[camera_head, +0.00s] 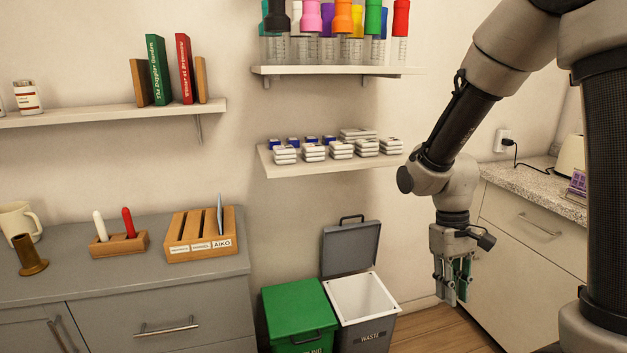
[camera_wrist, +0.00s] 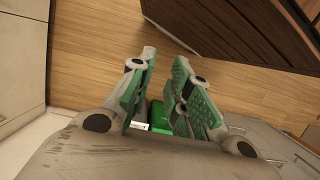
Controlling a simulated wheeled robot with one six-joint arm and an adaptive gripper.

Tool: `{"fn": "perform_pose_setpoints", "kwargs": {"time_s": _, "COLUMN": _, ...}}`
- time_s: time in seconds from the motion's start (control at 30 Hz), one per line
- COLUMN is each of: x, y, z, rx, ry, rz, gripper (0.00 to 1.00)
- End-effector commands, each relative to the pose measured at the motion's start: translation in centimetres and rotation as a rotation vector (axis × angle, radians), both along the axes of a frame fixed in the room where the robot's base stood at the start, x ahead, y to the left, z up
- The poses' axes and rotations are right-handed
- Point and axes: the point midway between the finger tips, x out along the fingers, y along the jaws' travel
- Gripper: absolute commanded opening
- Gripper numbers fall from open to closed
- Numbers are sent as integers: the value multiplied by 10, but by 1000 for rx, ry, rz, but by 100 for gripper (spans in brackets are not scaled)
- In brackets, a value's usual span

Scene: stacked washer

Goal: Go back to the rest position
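My gripper (camera_head: 454,294) hangs pointing down at the right of the head view, below my bent arm. It is in the air in front of the cream drawer cabinet, to the right of the waste bin. In the wrist view my gripper (camera_wrist: 166,62) shows its two green-padded fingers with a gap between them. Nothing is held between them. The wooden floor (camera_wrist: 95,75) shows beyond the fingers.
The waste bin (camera_head: 368,322) stands with its lid up, beside the closed green bin (camera_head: 293,307). A grey counter (camera_head: 75,252) is at the left. Wall shelves hold books, small boxes and coloured-cap tubes. A speckled countertop (camera_head: 530,184) is at the right.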

Motion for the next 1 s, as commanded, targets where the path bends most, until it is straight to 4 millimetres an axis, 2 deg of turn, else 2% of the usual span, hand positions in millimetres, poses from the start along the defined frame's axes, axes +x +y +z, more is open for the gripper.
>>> {"fn": "perform_pose_setpoints", "kwargs": {"time_s": 0.03, "x": -10, "y": -8, "z": 23, "rx": 6, "ry": -29, "rz": -30, "gripper": 19}}
{"fn": "perform_pose_setpoints", "kwargs": {"time_s": 0.2, "x": -49, "y": -32, "z": 83, "rx": 27, "ry": -126, "rz": -110, "gripper": 19}}
{"fn": "perform_pose_setpoints", "kwargs": {"time_s": 0.4, "x": -79, "y": -53, "z": 135, "rx": 72, "ry": -353, "rz": -185, "gripper": 19}}
{"fn": "perform_pose_setpoints", "kwargs": {"time_s": 0.6, "x": -95, "y": -67, "z": 177, "rx": 96, "ry": -568, "rz": -243, "gripper": 19}}
{"fn": "perform_pose_setpoints", "kwargs": {"time_s": 0.8, "x": -102, "y": -75, "z": 194, "rx": 98, "ry": -655, "rz": -275, "gripper": 19}}
{"fn": "perform_pose_setpoints", "kwargs": {"time_s": 1.0, "x": -102, "y": -76, "z": 193, "rx": 95, "ry": -651, "rz": -282, "gripper": 19}}
